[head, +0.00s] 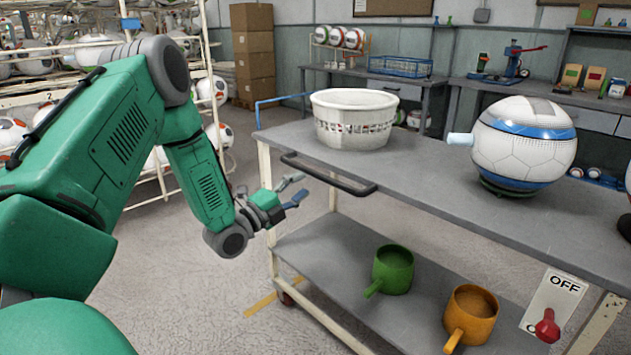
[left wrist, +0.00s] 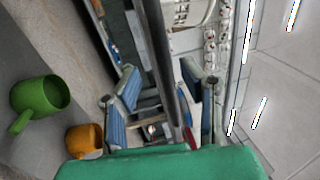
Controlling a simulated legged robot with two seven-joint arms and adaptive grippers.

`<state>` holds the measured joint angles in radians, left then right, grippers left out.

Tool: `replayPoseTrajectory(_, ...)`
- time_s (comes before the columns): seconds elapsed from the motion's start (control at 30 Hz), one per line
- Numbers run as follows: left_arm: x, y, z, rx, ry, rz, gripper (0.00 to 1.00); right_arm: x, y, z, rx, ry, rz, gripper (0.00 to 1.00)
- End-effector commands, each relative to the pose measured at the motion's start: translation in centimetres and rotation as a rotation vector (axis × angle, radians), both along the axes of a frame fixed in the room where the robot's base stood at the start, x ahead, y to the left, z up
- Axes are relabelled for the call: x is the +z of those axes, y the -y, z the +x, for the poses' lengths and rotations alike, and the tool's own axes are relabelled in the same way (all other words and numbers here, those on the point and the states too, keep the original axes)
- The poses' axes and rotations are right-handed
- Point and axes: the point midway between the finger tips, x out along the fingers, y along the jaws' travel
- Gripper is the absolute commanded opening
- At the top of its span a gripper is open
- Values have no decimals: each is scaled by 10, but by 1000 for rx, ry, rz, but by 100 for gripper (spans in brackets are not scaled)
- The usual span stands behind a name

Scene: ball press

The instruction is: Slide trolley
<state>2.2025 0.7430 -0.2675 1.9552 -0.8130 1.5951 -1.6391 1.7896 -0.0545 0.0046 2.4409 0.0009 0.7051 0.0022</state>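The trolley (head: 420,180) is a grey two-shelf cart with pale legs; a black bar handle (head: 328,175) runs along its near left side. My left gripper (head: 297,188) is open and empty, beside the trolley just below and left of the handle in the head view. In the left wrist view the dark handle bar (left wrist: 163,50) runs between the two open blue-padded fingers of the gripper (left wrist: 160,80); I cannot tell whether they touch it. My right gripper is not in view.
A white basket (head: 353,120) and a ball machine (head: 522,145) stand on the top shelf. A green mug (head: 393,270) and an orange mug (head: 472,315) are on the lower shelf. An OFF switch panel (head: 556,292) is at the right. Open floor lies left of the trolley.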

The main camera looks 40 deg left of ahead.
Motion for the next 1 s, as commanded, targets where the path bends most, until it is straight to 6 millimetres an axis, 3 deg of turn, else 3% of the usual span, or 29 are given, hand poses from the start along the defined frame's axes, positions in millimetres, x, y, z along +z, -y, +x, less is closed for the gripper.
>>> replayPoseTrajectory(0.1, 4, 1, 23, -1, 3, 2, 36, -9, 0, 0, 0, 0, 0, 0)
replayPoseTrajectory(0.3, 11, 4, 48, -1, 2, 2, 36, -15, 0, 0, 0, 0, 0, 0)
replayPoseTrajectory(0.7, 11, 2, 55, 0, 0, -1, 36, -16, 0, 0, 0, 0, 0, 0)
replayPoseTrajectory(0.77, 11, 2, 55, 0, 0, -1, 18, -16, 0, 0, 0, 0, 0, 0)
replayPoseTrajectory(0.8, 11, 2, 55, 0, 0, -1, 4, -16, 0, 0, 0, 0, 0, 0)
replayPoseTrajectory(0.83, 11, 2, 55, 0, -1, 0, 0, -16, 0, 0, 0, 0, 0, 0)
replayPoseTrajectory(1.0, 11, 3, 55, -1, -4, 0, 0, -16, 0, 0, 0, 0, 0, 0)
